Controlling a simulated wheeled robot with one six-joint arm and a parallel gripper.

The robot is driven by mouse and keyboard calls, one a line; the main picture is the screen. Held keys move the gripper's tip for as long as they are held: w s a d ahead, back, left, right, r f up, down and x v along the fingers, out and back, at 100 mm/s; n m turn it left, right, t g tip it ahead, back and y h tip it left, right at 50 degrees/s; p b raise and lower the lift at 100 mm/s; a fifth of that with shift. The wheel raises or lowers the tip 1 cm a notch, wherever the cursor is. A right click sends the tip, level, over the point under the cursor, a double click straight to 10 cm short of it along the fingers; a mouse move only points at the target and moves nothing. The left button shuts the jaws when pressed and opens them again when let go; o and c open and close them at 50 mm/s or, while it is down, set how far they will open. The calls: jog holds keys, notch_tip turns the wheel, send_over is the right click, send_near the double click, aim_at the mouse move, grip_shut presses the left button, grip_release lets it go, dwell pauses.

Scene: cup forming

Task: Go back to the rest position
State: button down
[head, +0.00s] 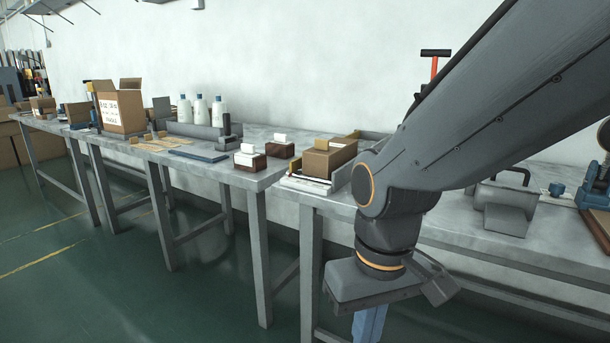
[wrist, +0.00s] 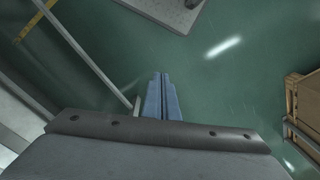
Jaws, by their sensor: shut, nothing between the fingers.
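My gripper (wrist: 161,80) points down at the green floor in the wrist view. Its two blue fingers lie together with nothing between them. In the head view the blue fingers (head: 368,324) show at the bottom edge, partly cut off, below the grey wrist. The gripper hangs in front of the grey workbench's front edge, apart from the things on top. My arm crosses the right half of the head view and hides part of the bench.
A long row of grey workbenches (head: 258,180) stands along the wall. A small cardboard box (head: 329,158), two brown blocks with white tops (head: 250,159), a tall open carton (head: 121,107) and white bottles (head: 201,110) stand on it. The green floor (head: 130,285) in front is clear.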

jog(key=d+r+m+p, duration=0.3)
jog(key=d+r+p, duration=0.7)
jog(key=p, duration=0.9)
notch_tip(320, 180, up, 3)
jog(key=shift+s+d+f+m+h, duration=0.1)
jog(key=shift+s+d+m+h, duration=0.2)
jog(key=shift+s+d, duration=0.1)
